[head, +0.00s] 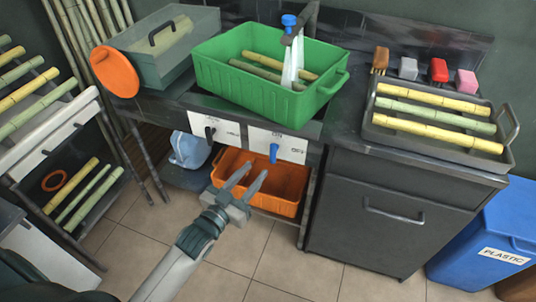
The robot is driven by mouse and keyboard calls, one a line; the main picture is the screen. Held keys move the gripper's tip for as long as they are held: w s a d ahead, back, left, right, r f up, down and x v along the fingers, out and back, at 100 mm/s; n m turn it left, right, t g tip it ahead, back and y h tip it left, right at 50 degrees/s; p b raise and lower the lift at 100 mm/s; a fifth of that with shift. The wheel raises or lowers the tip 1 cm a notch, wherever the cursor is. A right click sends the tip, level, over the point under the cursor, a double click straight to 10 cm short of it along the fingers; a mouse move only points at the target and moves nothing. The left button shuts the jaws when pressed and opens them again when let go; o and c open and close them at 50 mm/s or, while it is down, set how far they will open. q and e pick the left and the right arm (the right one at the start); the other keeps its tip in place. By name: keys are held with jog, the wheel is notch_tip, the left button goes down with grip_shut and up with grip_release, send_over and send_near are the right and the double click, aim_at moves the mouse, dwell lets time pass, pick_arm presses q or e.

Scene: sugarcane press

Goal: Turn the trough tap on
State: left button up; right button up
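A dark tap (302,22) with a blue handle (289,20) stands over the green trough (222,75). A pale, water-like strip (292,62) hangs from the spout into the trough. Below the trough, two white labelled panels hold handles: a dark one (210,133) on the left and a blue one (273,152) on the right. The labels are too small to read. My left gripper (255,169) has its fingers apart with nothing between them. It is in front of the orange bin (285,207), just below and left of the lower blue handle. My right gripper is not in view.
Cane pieces lie in the green trough and on the grey tray (440,155) on the right counter. A cane rack (50,135) stands at left. A grey box with an orange disc (114,72) is beside the trough. A blue plastic bin (490,240) stands at right. The floor in front is clear.

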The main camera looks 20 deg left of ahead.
aim_at(271, 151)
pick_arm(q)
jog(key=x, duration=0.8)
jog(key=shift+w+d, duration=0.1)
jog(key=shift+w, duration=0.25)
grip_shut()
